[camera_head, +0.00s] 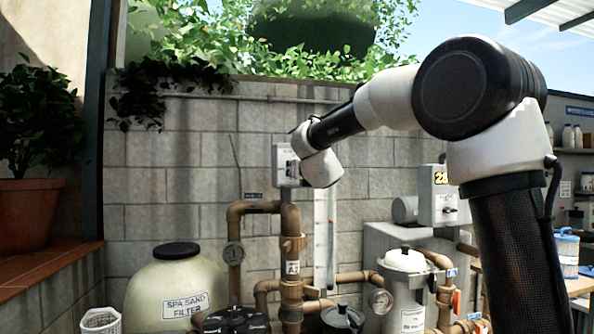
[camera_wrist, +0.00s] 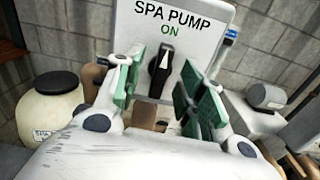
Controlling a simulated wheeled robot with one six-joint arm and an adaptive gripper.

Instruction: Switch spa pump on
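The spa pump switch box (camera_wrist: 197,33) is a pale panel lettered "SPA PUMP" with a green "ON" below. Its black rotary knob (camera_wrist: 160,76) carries a white pointer that points up toward "ON". My gripper (camera_wrist: 160,80) is open, with one green-padded finger on each side of the knob. I cannot tell whether either pad touches it. The panel's lower part is hidden by the gripper. In the head view the box (camera_head: 283,160) is on the block wall, partly behind my wrist, and the fingers are hidden.
Brown pipes with a gauge (camera_head: 234,254) rise below the box. A spa sand filter (camera_head: 172,287) stands left, and a white-lidded canister (camera_head: 404,285) right. Another grey switch box (camera_head: 437,207) is farther right. A potted plant (camera_head: 38,205) sits on the left ledge.

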